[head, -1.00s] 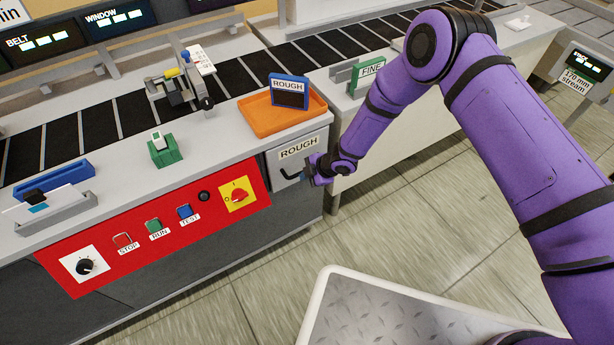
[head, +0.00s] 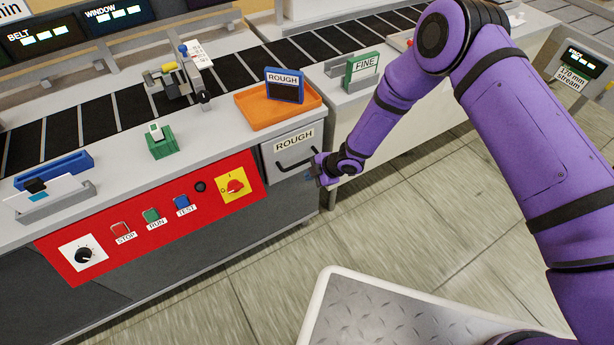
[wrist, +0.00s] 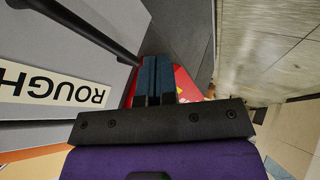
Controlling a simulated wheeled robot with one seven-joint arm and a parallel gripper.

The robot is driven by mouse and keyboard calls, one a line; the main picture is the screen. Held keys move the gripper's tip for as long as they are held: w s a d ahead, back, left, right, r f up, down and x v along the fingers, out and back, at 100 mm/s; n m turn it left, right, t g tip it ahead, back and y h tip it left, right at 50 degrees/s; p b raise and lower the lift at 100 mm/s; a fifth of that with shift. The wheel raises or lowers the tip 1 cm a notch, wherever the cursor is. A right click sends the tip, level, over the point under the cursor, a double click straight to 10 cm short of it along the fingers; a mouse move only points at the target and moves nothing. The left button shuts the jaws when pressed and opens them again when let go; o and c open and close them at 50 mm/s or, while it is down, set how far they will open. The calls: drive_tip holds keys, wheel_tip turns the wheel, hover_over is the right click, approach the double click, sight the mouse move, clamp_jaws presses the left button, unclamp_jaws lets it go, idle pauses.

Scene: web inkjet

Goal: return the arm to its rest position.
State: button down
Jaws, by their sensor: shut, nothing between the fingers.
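My purple arm (head: 400,80) reaches in from the right in the head view. My gripper (head: 314,175) is at the right end of the drawer marked ROUGH (head: 290,150), beside its dark handle (head: 296,165). In the wrist view my gripper's fingers (wrist: 155,80) are together with nothing between them. The drawer's ROUGH label (wrist: 50,88) and handle (wrist: 80,28) show to the left of the fingers there, apart from them. The drawer looks shut in the head view.
An orange tray (head: 262,117) with a blue ROUGH sign (head: 284,86) stands on the counter above the drawer. The red control panel (head: 140,225) is to the left. A green FINE sign (head: 361,70) stands behind my forearm. The floor (head: 400,215) in front is open.

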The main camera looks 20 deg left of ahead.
drive_tip(key=w+d+r+m+t+h, duration=0.1)
drive_tip(key=w+d+r+m, duration=0.15)
drive_tip(key=d+r, duration=0.45)
drive_tip(key=w+d+r+m+t+h, duration=0.15)
drive_tip(key=w+d+r, duration=0.25)
drive_tip(key=r, duration=0.6)
drive_tip(key=w+d+r+m+t+h, duration=0.1)
drive_tip(key=w+d+r+t, duration=0.15)
drive_tip(key=d+r, duration=0.45)
drive_tip(key=d+r+m+t+h, duration=0.1)
drive_tip(key=d+r+m, duration=0.2)
drive_tip(key=d+r, duration=0.5)
drive_tip(key=d+r+m+h, duration=0.2)
drive_tip(key=d+r+m, duration=0.25)
drive_tip(key=r, duration=0.65)
drive_tip(key=s+d+r+m+h, duration=0.2)
drive_tip(key=s+d+r+m, duration=0.5)
drive_tip(key=s+d+r, duration=0.75)
drive_tip(key=s+d+r+m, duration=0.1)
drive_tip(key=s+d+m, duration=0.1)
drive_tip(key=s, duration=0.7)
drive_tip(key=s+d+r+m+g, duration=0.1)
drive_tip(key=s+m, duration=0.4)
drive_tip(key=s, duration=0.5)
drive_tip(key=shift+s+d, duration=0.2)
drive_tip(key=shift+d, duration=0.2)
drive_tip(key=shift+a+y, duration=0.1)
drive_tip(key=shift+y, duration=0.15)
